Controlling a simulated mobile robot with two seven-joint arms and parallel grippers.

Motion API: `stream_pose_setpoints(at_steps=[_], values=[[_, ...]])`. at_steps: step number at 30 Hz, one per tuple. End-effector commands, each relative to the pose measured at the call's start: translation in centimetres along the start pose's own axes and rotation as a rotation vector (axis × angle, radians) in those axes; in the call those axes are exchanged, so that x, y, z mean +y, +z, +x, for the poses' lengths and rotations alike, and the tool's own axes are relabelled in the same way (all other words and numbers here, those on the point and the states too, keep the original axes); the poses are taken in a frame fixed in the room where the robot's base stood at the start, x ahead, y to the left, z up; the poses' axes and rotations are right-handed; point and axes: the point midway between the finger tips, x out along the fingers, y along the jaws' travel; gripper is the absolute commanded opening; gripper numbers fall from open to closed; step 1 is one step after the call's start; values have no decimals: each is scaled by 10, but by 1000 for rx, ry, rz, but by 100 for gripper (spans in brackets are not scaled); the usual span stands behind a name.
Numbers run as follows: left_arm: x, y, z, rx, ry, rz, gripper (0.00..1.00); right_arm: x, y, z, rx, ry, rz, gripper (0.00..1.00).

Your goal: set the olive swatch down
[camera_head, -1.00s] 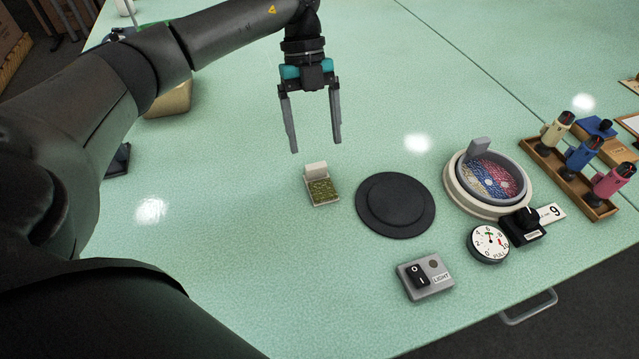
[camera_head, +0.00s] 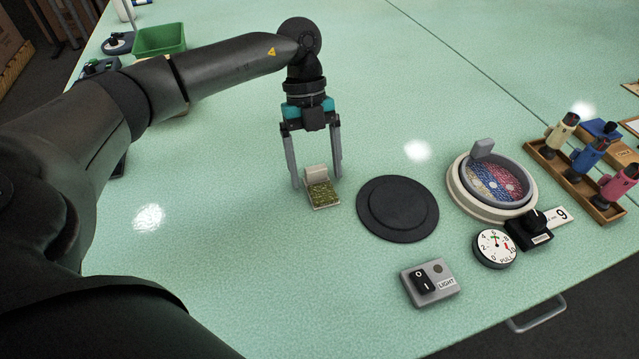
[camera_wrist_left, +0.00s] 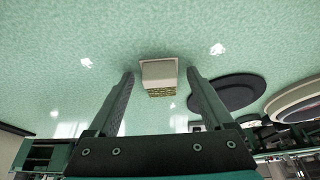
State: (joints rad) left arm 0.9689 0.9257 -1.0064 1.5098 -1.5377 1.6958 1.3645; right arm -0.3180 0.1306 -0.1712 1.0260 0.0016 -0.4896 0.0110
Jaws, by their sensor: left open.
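The olive swatch (camera_head: 323,194) is a small flat piece with an olive, mottled face and a pale upright tab (camera_head: 316,172) at its back edge. It lies on the green table, left of the black disc. My left gripper (camera_head: 317,184) is open, with its fingers down on both sides of the tab. In the left wrist view the swatch (camera_wrist_left: 159,92) with its pale block shows between and beyond the open fingers (camera_wrist_left: 160,75). No contact between fingers and tab is visible. My right gripper is not in view.
A black round disc (camera_head: 398,207) lies right of the swatch. A green bin (camera_head: 160,41) stands at the back left.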

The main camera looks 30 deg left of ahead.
Motion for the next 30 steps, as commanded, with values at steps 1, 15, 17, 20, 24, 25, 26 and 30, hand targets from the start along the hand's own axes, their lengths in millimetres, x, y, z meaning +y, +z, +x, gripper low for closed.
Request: stream_pose_setpoints(at_steps=[1,15,17,20,24,25,26,30], values=[[0,0,0,0,0,0,85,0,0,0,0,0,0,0],[0,0,0,0,0,0,38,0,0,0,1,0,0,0],[0,0,0,0,0,0,31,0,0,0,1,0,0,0],[0,0,0,0,0,0,20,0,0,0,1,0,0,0],[0,0,0,0,0,0,4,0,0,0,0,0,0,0],[0,0,0,0,0,0,1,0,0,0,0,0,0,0],[0,0,-1,0,0,1,0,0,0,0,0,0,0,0],[0,0,-1,0,0,1,0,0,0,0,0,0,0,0]])
